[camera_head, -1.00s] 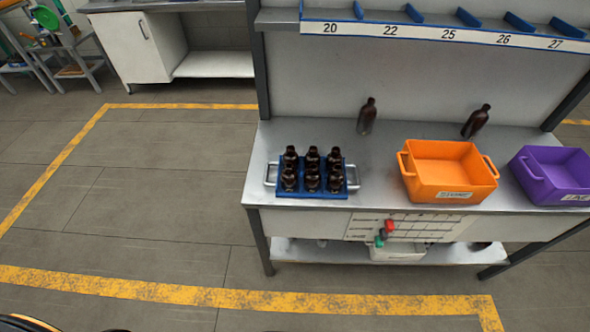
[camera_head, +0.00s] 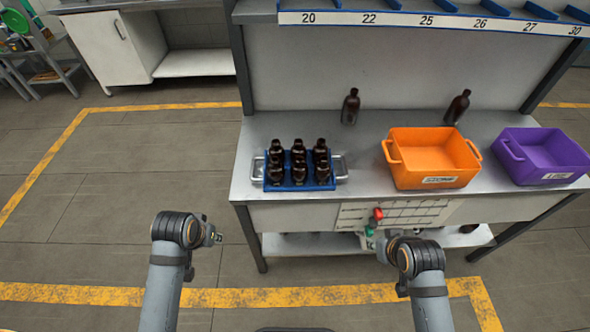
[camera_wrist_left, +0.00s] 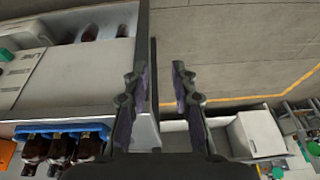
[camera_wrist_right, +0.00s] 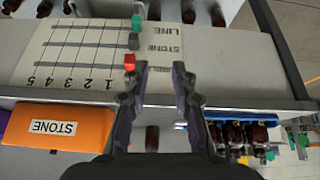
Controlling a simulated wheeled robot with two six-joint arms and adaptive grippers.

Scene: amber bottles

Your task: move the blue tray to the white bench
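The blue tray (camera_head: 299,187) holds several dark amber bottles and has a metal handle at each short end. It sits at the left end of the grey-topped workbench (camera_head: 362,180). A white bench with a cabinet (camera_head: 115,45) stands at the back left, its top partly out of view. My left gripper (camera_wrist_left: 157,80) is open and empty, in front of and below the tray to its left. My right gripper (camera_wrist_right: 161,75) is open and empty in front of the workbench, to the right of the tray. The tray's edge (camera_wrist_left: 62,129) also shows in the left wrist view.
An orange bin (camera_head: 433,158) and a purple bin (camera_head: 543,157) stand right of the tray. Two loose bottles (camera_head: 351,106) (camera_head: 457,106) stand behind. A numbered shelf (camera_head: 430,21) hangs above. The floor left of the workbench is clear inside yellow lines.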

